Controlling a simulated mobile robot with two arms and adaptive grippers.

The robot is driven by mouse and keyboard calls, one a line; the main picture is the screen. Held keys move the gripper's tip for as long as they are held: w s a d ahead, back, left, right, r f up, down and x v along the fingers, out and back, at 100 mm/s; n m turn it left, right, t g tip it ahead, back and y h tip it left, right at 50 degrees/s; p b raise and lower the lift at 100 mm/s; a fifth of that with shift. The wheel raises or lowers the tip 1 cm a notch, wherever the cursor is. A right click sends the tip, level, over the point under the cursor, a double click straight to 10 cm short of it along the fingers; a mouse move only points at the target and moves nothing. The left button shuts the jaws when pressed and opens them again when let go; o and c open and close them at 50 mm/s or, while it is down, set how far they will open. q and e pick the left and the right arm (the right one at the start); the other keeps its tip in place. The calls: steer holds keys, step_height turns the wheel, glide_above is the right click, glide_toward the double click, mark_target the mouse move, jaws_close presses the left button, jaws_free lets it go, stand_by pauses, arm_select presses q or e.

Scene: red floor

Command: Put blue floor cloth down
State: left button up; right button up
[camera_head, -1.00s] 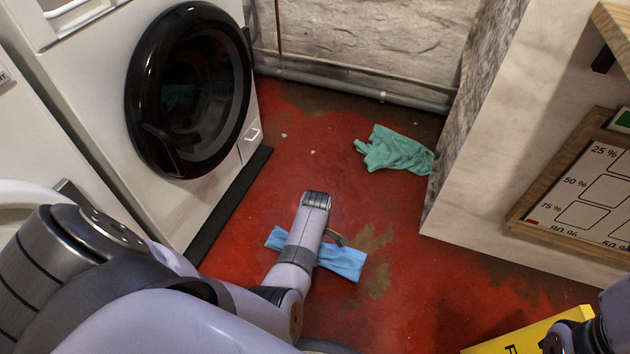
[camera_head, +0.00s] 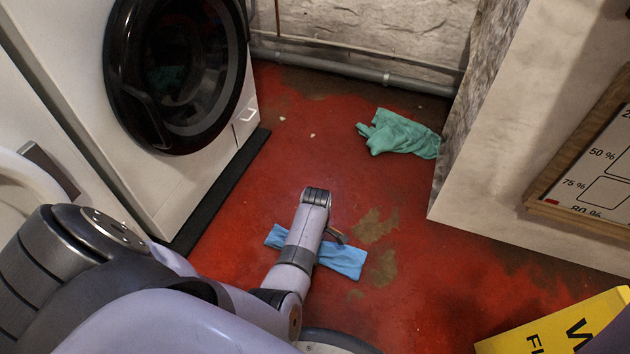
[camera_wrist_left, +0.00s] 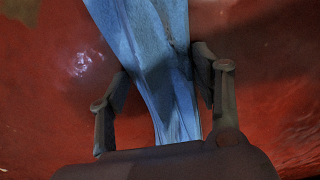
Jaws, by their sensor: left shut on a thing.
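The blue floor cloth (camera_head: 342,260) shows on both sides of my left forearm in the head view, over the red floor. In the left wrist view the cloth (camera_wrist_left: 150,50) runs as a long folded strip between the fingers of my left gripper (camera_wrist_left: 160,88), which is shut on it. In the head view my left wrist hides most of that gripper and the middle of the cloth. I cannot tell whether the cloth touches the floor. My right gripper is not clearly in view; only a dark sliver of my right arm shows at the lower right corner.
A green cloth (camera_head: 398,133) lies on the floor near the back wall. A white washing machine (camera_head: 105,120) with a black door stands at the left. A pale wall block (camera_head: 490,180) with a framed board (camera_head: 590,170) and a yellow sign (camera_head: 560,330) are at the right. Mid-floor is clear.

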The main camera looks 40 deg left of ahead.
stand_by(0.3)
arm_select(q)
steer(key=o, duration=1.2)
